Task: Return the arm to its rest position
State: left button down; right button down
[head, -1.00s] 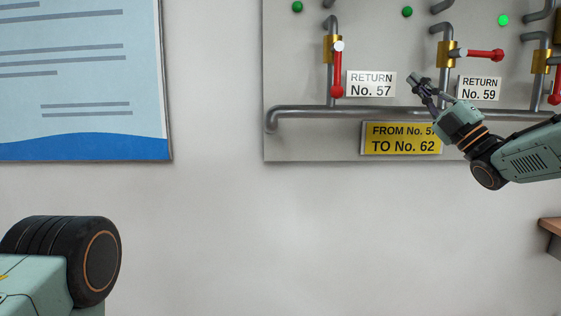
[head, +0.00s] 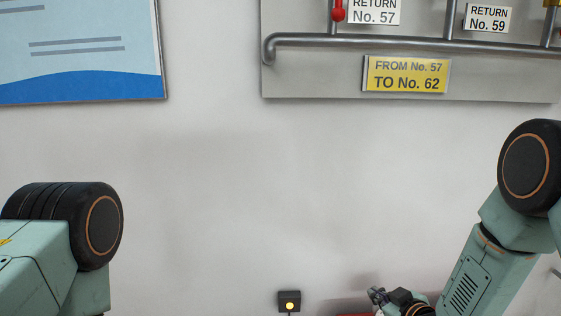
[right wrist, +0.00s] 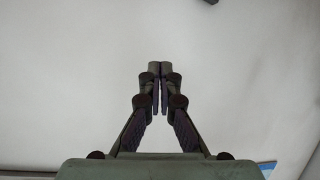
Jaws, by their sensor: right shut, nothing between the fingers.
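My right gripper (head: 378,297) is low in the head view, near the bottom edge, with my right arm folded above and to the right of it. In the right wrist view the fingers of my right gripper (right wrist: 160,72) are together with nothing between them, in front of a plain pale surface. My left gripper is out of the frame; only a part of my left arm shows at the lower left of the head view.
A grey panel (head: 300,80) with pipes, a red valve handle (head: 338,14) and a yellow sign (head: 406,75) is on the wall above. A blue-and-white poster (head: 80,60) hangs at left. A small black box with a yellow button (head: 289,302) is at the bottom. The wall between is bare.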

jog(key=s+f+m+g+b, duration=0.1)
jog(key=s+f+m+g, duration=0.15)
jog(key=s+f, duration=0.65)
jog(key=s+f+m+g+h+b, duration=0.1)
jog(key=s+f+g, duration=0.2)
jog(key=s, duration=0.7)
jog(key=s+f+m+g+h+b, duration=0.1)
jog(key=s+f+g+b, duration=0.1)
jog(key=s, duration=0.8)
jog(key=s+f+m+g+b, duration=0.1)
jog(key=s+f+g, duration=0.3)
jog(key=s, duration=0.7)
notch_tip(320, 180, down, 2)
jog(key=shift+d+m+g+h+b, duration=0.15)
jog(key=shift+m+g+h+b, duration=0.25)
jog(key=shift+m, duration=0.15)
